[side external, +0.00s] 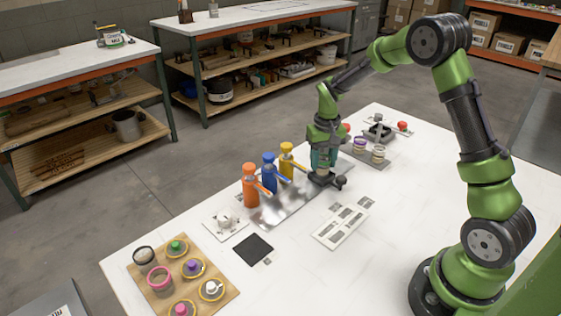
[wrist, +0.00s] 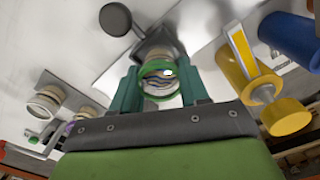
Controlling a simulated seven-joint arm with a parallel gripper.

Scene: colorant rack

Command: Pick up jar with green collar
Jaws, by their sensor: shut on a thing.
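The jar with the green collar (wrist: 160,72) is between the teal fingers of my gripper (wrist: 160,88) in the wrist view. The fingers are shut on its sides, and I look onto its round top with the green ring. In the side external view my gripper (side external: 323,158) points down at the far end of the metal tray (side external: 283,207), just above a dark base with a black knob (side external: 340,183). The jar is mostly hidden there by the fingers. I cannot tell whether it touches the base.
Orange (side external: 250,187), blue (side external: 269,174) and yellow (side external: 287,162) pump bottles stand left of my gripper, the yellow one closest. Jars (side external: 378,153) stand on a grey plate behind it. A wooden board (side external: 213,294) with coloured lids lies front left. The white table's front right is clear.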

